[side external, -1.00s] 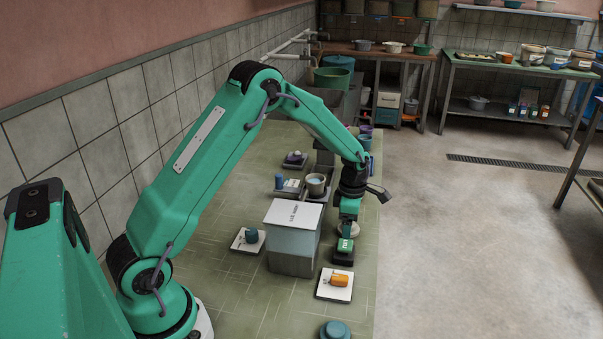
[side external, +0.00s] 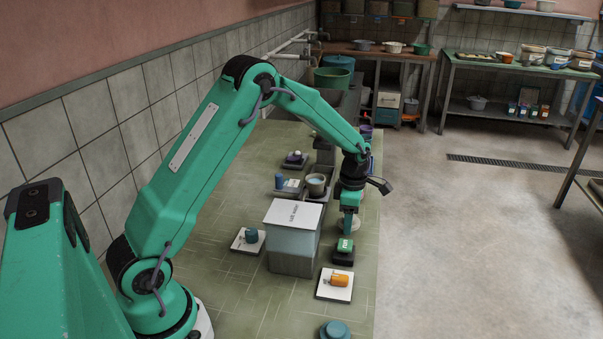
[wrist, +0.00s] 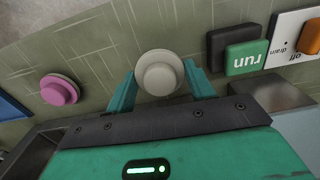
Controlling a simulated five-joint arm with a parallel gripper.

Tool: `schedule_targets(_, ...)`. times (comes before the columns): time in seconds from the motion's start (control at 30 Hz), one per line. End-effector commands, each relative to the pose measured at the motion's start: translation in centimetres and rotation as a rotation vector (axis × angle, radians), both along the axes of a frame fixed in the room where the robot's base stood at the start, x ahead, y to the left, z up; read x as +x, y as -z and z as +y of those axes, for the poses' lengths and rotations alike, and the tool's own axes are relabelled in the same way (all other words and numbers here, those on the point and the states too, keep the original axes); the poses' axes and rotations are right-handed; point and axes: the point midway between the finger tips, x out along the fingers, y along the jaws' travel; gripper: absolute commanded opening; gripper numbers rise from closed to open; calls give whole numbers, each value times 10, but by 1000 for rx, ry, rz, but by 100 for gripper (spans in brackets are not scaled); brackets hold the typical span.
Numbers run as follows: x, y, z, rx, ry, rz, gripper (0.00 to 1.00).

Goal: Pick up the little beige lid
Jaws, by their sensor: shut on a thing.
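The little beige lid (wrist: 159,73) is round with a raised knob and sits between my two fingers in the wrist view. My gripper (wrist: 160,84) is shut on it, with one teal finger at each side. In the side view my gripper (side external: 347,225) points down beyond the green run button, and only a pale edge of the lid (side external: 358,224) shows behind it. I cannot tell from these views whether the lid touches the table.
The green run button on its black base (wrist: 245,58) is right of the lid, beside a white plate with an orange switch (wrist: 312,38). A pink knobbed lid (wrist: 58,90) lies left. A pale box (side external: 292,235) stands left of my gripper in the side view.

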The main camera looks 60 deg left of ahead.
Motion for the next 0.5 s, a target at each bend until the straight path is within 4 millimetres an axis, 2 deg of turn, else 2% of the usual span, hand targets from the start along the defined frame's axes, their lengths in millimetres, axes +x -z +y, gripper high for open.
schedule_targets(0.1, 1, -20, 0, 1, 0, -5, 32)
schedule_targets(0.5, -27, -60, -67, 0, 4, -4, 32)
